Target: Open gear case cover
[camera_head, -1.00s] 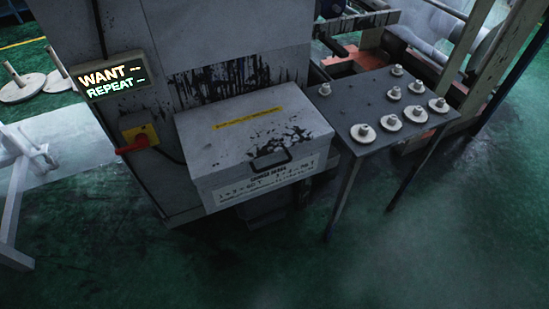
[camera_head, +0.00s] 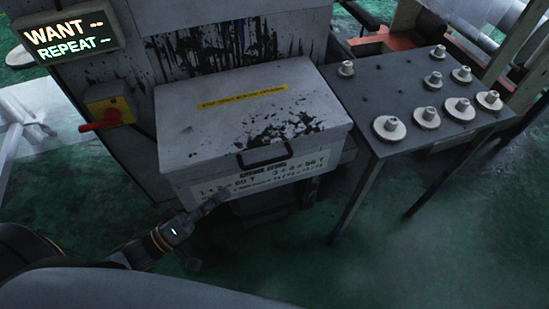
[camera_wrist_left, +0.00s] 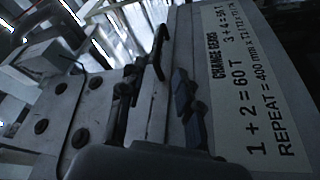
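The gear case cover (camera_head: 225,105) is a grey lid with a yellow strip and dark stains. It lies closed on the gear case, whose front carries a white label (camera_head: 290,176). The lid's black handle (camera_head: 268,154) is at its front edge. It also shows in the left wrist view (camera_wrist_left: 160,45), beyond the gap between my fingers. My left gripper (camera_head: 205,228) is low in front of the case, below and left of the handle. In the left wrist view the left gripper (camera_wrist_left: 156,100) has its fingers apart with nothing between them. My right gripper is not in view.
A dark table (camera_head: 385,88) with several round gears stands right of the case. Left of the case are a red and yellow switch (camera_head: 107,112) and a lit sign (camera_head: 68,35). The green floor (camera_head: 420,265) in front is clear.

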